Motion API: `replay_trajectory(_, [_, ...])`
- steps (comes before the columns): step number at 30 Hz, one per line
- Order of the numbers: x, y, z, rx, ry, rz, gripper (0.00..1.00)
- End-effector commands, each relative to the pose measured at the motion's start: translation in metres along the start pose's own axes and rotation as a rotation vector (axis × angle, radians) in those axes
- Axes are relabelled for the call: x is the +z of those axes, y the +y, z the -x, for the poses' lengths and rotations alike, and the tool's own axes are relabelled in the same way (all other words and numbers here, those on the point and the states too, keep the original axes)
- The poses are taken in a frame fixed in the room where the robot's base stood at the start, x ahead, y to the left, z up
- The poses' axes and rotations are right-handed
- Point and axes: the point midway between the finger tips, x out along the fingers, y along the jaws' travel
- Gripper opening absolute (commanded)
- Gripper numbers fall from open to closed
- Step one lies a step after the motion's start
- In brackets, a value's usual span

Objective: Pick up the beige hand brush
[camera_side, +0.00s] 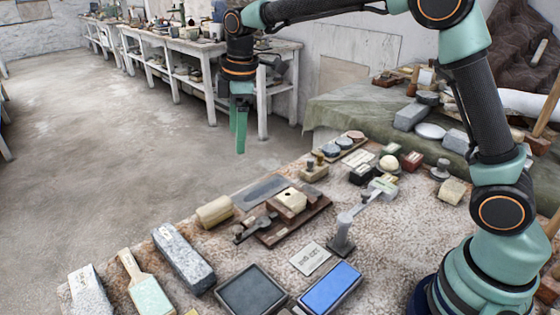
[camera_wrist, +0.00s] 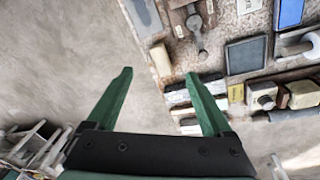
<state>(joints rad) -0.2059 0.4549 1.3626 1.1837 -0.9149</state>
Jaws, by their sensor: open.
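The beige hand brush seems to be the paddle-shaped piece (camera_side: 147,290) with a beige handle and a pale green face. It lies flat at the front left of the table in the side view, between two grey blocks. In the wrist view I cannot pick it out surely among the pale and dark blocks behind my right finger. My gripper (camera_side: 240,135) hangs fingers down, high above and beyond the table's far left edge, well apart from the brush. In the wrist view my gripper (camera_wrist: 160,74) is open, with nothing between its green fingers.
A grey stone block (camera_side: 183,258) lies close beside the brush, and a paler block (camera_side: 89,291) on its other side. A beige cylinder (camera_side: 215,211), a dark slate (camera_side: 250,291) and a blue slab (camera_side: 330,288) lie nearby. Bare floor (camera_side: 100,160) is left of the table.

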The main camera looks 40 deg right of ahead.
Motion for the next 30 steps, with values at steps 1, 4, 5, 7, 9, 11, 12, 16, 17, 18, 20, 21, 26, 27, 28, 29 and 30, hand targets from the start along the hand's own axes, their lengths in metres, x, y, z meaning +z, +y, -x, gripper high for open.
replay_trajectory(1, [-0.011, 0.003, -0.016, -0.021, -0.013, 0.061, 0.85])
replay_trajectory(4, [-0.029, 0.006, -0.043, -0.054, -0.031, 0.183, 0.85])
replay_trajectory(5, [-0.033, 0.007, -0.051, -0.064, -0.036, 0.216, 0.85])
replay_trajectory(7, [-0.043, 0.007, -0.068, -0.084, -0.044, 0.289, 0.85])
replay_trajectory(9, [-0.050, 0.006, -0.082, -0.102, -0.052, 0.349, 0.85])
replay_trajectory(11, [-0.054, 0.005, -0.091, -0.112, -0.054, 0.389, 0.85])
replay_trajectory(12, [-0.057, 0.005, -0.096, -0.118, -0.056, 0.410, 0.85])
replay_trajectory(16, [-0.060, 0.003, -0.107, -0.129, -0.060, 0.447, 0.85])
replay_trajectory(17, [-0.060, 0.003, -0.110, -0.131, -0.060, 0.451, 0.85])
replay_trajectory(18, [-0.060, 0.002, -0.114, -0.131, -0.060, 0.453, 0.85])
replay_trajectory(20, [-0.059, 0.001, -0.122, -0.133, -0.061, 0.453, 0.85])
replay_trajectory(21, [-0.058, 0.000, -0.130, -0.133, -0.061, 0.452, 0.85])
replay_trajectory(26, [-0.056, -0.003, -0.156, -0.132, -0.061, 0.451, 0.85])
replay_trajectory(27, [-0.055, -0.003, -0.161, -0.132, -0.061, 0.450, 0.85])
replay_trajectory(28, [-0.055, -0.003, -0.164, -0.131, -0.061, 0.450, 0.85])
replay_trajectory(29, [-0.055, -0.003, -0.167, -0.131, -0.060, 0.450, 0.85])
replay_trajectory(30, [-0.054, -0.004, -0.170, -0.130, -0.060, 0.450, 0.85])
